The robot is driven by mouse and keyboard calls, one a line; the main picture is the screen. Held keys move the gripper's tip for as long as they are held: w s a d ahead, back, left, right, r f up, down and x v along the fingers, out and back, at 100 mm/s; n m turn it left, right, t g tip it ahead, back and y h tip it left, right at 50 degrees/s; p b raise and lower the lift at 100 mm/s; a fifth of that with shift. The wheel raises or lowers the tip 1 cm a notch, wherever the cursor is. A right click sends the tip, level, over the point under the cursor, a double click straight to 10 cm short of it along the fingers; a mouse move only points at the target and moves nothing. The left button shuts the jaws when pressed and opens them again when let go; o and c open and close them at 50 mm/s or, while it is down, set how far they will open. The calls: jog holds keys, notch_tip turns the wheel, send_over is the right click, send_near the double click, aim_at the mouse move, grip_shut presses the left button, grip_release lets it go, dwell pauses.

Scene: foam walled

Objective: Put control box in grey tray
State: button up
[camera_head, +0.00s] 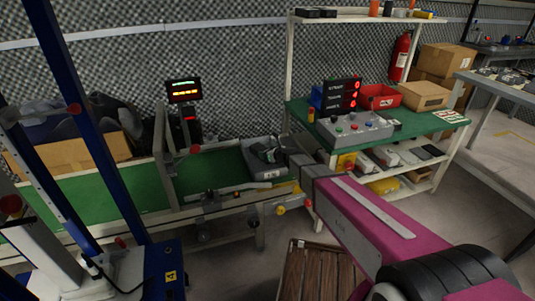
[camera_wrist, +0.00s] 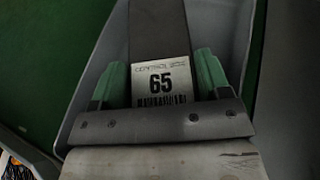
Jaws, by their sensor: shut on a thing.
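The control box (camera_wrist: 146,28) is a dark block with a white label reading "CONTROL" and 65, seen in the wrist view. My gripper (camera_wrist: 161,82) has green finger pads on both sides of the labelled end and is shut on the box. The grey tray (camera_wrist: 91,75) surrounds the box and fingers in that view. In the head view the grey tray (camera_head: 270,175) sits on the green belt, and my gripper (camera_head: 268,153) reaches into it from the right. Whether the box touches the tray floor cannot be told.
A green workbench (camera_head: 410,122) to the right holds a grey button panel (camera_head: 352,128), a red bin (camera_head: 380,97) and a cardboard box (camera_head: 424,96). A small lit display (camera_head: 184,90) stands over the belt (camera_head: 125,190). A wooden slatted crate (camera_head: 312,270) is on the floor.

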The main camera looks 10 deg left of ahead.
jog(key=shift+f, duration=0.55)
jog(key=o, duration=1.1)
jog(key=shift+s+d+r, duration=0.1)
jog(key=shift+s+r, duration=0.05)
jog(key=shift+r, duration=0.55)
jog(key=shift+n, duration=0.5)
jog(key=v, duration=1.2)
jog(key=shift+s+d, duration=0.1)
jog(key=shift+d, duration=0.2)
jog(key=s+d+n+g+h, duration=0.2)
jog(key=s+d+n, duration=0.4)
jog(key=d, duration=0.5)
jog(key=s+d+f+n+g+h, duration=0.1)
jog(key=s+d+n+g+h, duration=0.2)
jog(key=d+n, duration=0.7)
jog(key=s+d+n+g+h, duration=0.3)
jog(key=s+d+n+h, duration=0.2)
jog(key=s+d+n, duration=0.3)
jog(key=shift+s+d+f+h, duration=0.15)
jog(key=shift+s+d, duration=0.1)
jog(key=shift+d, duration=0.55)
jog(key=shift+s+d+f+h, duration=0.1)
jog(key=shift+s+d, duration=0.15)
jog(key=shift+d, duration=0.5)
jog(key=shift+s+d+f+h, duration=0.15)
jog(key=shift+s+d, duration=0.1)
jog(key=shift+d, duration=0.55)
